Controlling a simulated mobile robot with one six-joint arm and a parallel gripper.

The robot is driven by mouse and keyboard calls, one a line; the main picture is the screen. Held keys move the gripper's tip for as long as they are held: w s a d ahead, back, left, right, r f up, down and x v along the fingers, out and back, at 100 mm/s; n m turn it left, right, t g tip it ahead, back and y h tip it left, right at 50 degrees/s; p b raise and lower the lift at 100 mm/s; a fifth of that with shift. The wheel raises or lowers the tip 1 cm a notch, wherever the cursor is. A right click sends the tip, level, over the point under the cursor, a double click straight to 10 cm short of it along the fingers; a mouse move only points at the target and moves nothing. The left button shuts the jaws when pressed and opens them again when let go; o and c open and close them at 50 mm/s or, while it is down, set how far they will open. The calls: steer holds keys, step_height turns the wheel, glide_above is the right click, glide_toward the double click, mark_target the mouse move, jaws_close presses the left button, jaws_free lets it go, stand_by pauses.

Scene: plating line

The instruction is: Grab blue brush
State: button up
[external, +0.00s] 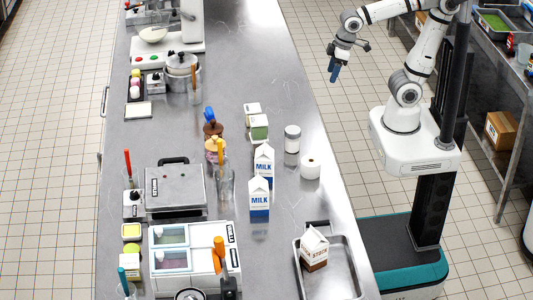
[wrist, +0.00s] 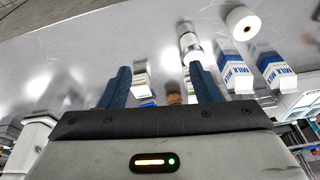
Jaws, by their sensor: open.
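A blue-handled utensil (external: 122,275), perhaps the blue brush, stands in a clear container at the front left of the counter in the external view; its lower end is hard to make out. A second blue item (external: 209,114) sits above a brown round thing near the counter's middle; I cannot tell whether it is a brush. My gripper (external: 334,70) hangs beyond the counter's right edge, far from both, with its blue fingers pointing down. In the wrist view my gripper (wrist: 160,68) is open with its fingers apart and nothing held between them.
Milk cartons (external: 260,196), a paper roll (external: 311,167) and a white can (external: 292,139) stand on the right of the steel counter (external: 290,80). A metal tray (external: 339,272) holds a brown-and-white carton (external: 314,248). A grill press (external: 175,188) and condiment bin (external: 186,255) crowd the left.

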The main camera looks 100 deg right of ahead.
steer(key=w+d+r+m+g, duration=0.15)
steer(key=w+m, duration=0.25)
steer(key=w, duration=1.1)
steer(key=m+g+b, duration=0.1)
steer(key=m+g, duration=0.1)
steer(key=m, duration=0.9)
glide_above(210, 111)
steer(key=f, duration=1.7)
steer(key=shift+s+a+f, duration=0.1)
steer(key=shift+s+a, duration=0.1)
steer(key=shift+a, duration=0.1)
steer(key=f, duration=0.2)
steer(key=f+p, duration=0.1)
steer(key=f, duration=0.2)
steer(key=f+p, duration=0.1)
steer(key=f, duration=0.2)
steer(key=shift+w+d+f, duration=0.1)
steer(key=shift+w+d, duration=0.05)
steer(key=shift+d, duration=0.1)
steer(key=shift+c, duration=0.2)
steer(key=c, duration=1)
